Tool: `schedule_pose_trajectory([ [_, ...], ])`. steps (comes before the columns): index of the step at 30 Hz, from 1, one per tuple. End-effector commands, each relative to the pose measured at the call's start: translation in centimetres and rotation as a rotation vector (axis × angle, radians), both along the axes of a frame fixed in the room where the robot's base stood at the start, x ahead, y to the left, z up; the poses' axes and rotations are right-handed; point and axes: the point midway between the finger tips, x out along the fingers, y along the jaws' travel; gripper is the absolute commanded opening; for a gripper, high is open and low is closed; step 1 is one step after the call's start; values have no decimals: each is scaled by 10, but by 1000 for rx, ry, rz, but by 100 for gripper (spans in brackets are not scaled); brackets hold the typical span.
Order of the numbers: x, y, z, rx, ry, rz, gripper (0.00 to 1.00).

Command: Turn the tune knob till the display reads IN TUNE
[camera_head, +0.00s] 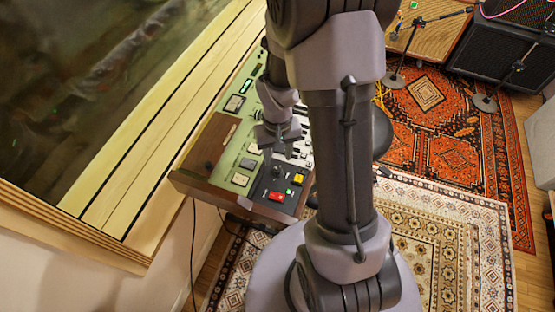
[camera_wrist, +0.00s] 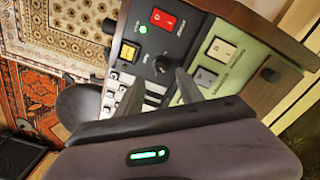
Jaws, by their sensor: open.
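A keyboard instrument (camera_head: 222,152) with a pale green top and wooden ends stands by the wall. In the head view, my gripper (camera_head: 279,153) is above the panel and the knob cannot be made out clearly. A small lit green display (camera_head: 245,86) is farther along the top; its text is unreadable.
The red switch (camera_wrist: 162,18), yellow button (camera_wrist: 127,52) and pale square buttons (camera_wrist: 221,49) lie close around the knob. Another dark knob (camera_wrist: 269,74) is at the wooden end. A round dark stool (camera_wrist: 80,103) stands beside the keys. Patterned rugs (camera_head: 440,235) cover the floor.

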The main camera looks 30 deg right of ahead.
Motion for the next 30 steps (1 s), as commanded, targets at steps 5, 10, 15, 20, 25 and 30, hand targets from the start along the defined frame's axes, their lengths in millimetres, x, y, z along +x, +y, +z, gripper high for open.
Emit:
schedule_pose_trajectory([
  [5,1,0,66,-1,-4,0,44],
  [10,0,0,99,-1,-2,-1,44],
  [15,0,0,108,0,0,0,44],
  [20,0,0,107,0,0,0,44],
  [25,0,0,107,0,0,0,44],
  [30,-1,14,135,-3,-58,-10,44],
])
